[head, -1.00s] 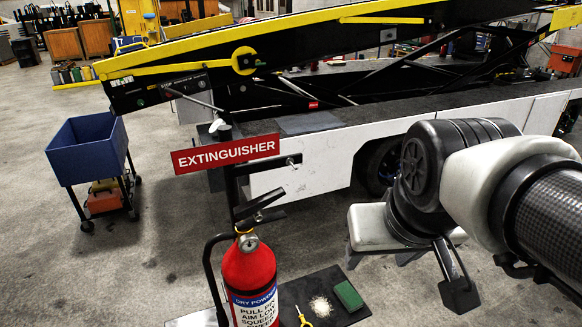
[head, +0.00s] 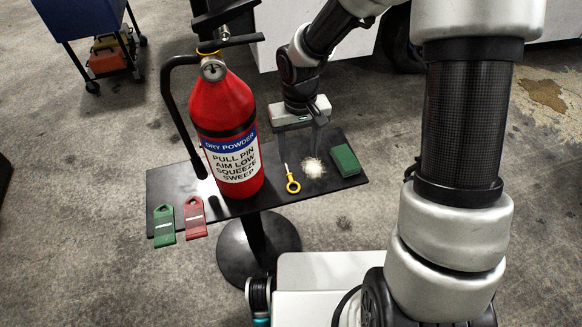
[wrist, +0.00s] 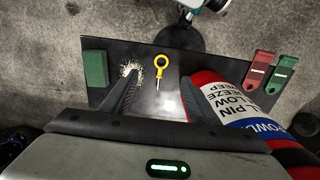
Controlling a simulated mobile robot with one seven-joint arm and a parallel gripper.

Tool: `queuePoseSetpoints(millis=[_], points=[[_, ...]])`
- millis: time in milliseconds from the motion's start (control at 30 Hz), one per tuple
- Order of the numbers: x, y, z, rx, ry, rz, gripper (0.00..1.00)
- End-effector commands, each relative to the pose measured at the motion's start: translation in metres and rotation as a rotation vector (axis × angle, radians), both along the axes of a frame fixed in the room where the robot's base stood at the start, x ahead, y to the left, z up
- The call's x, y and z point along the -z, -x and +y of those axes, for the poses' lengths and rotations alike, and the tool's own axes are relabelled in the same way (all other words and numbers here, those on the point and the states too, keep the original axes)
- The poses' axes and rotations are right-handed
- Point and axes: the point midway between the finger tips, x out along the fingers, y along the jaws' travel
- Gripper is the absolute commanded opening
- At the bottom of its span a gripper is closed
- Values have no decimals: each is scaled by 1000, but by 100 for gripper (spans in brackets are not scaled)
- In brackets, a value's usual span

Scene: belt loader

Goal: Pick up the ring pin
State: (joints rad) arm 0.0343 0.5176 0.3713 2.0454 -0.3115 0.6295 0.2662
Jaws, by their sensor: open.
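The ring pin (head: 292,183) is a yellow ring with a thin silver shaft. It lies flat on the black shelf (head: 275,192), to the right of the red extinguisher (head: 224,115). In the wrist view the ring pin (wrist: 160,67) shows ahead of the fingertips, its shaft pointing back into the gap between them. My gripper (head: 317,125) is open and empty, with its fingers pointing down at the far side of the shelf. In the wrist view my gripper's fingers (wrist: 160,84) stand apart. Its height above the shelf is hard to tell.
Pale powder (head: 314,167) lies right beside the ring pin, with a green block (head: 345,160) further right. Green (head: 164,224) and red (head: 195,217) tags lie at the shelf's left front. The extinguisher stands close by the right finger in the wrist view (wrist: 225,105).

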Motion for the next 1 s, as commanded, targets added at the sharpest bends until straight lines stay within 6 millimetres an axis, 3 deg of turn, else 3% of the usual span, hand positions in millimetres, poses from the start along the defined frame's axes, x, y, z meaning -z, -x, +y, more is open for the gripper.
queuePoseSetpoints(millis=[500,833,1000], points=[[105,1,1,-1,0,5,55],[126,0,2,0,0,3,55],[151,-2,7,-1,-1,3,55]])
